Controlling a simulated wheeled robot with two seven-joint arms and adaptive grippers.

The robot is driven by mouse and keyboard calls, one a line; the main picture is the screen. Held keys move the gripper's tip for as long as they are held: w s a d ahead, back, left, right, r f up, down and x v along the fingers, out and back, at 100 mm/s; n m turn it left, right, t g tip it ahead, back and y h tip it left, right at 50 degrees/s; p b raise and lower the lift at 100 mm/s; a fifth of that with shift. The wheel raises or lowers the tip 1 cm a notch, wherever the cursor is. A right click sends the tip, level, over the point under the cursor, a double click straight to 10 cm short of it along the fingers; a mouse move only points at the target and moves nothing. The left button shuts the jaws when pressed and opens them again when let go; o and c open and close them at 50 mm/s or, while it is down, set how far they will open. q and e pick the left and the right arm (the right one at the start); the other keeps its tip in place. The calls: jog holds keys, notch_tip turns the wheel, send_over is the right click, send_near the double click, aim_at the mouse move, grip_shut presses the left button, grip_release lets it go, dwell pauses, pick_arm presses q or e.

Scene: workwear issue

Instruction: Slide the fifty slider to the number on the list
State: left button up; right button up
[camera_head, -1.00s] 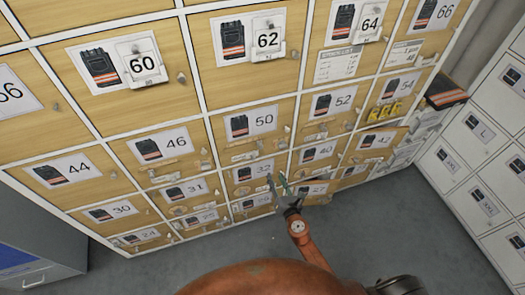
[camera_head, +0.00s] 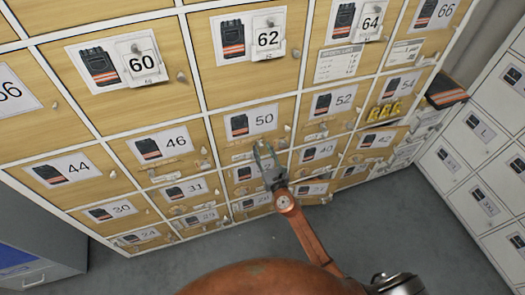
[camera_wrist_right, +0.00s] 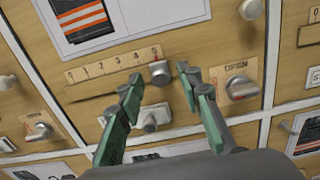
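The fifty door carries a card marked 50 (camera_head: 250,123) in the head view. In the right wrist view a number strip (camera_wrist_right: 113,65) runs below a jacket card, with a round grey slider knob (camera_wrist_right: 160,72) at its right end by the 5 and a red mark. My right gripper (camera_wrist_right: 162,84) is open, its green fingertips either side of and just below the knob, not visibly gripping it. In the head view the right gripper (camera_head: 264,153) is at the fifty door's lower edge. Printed sheets (camera_head: 339,64) hang on the 64 door; their text is too small to read.
An OPEN latch (camera_wrist_right: 240,87) sits right of the knob, and another grey knob (camera_wrist_right: 150,117) lies below, between the fingers. Wooden numbered doors surround the spot. White lockers (camera_head: 480,150) stand at right, a grey cabinet (camera_head: 35,240) at left. Grey floor is clear.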

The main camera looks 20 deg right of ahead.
grip_shut()
dwell(0.3)
dwell(0.4)
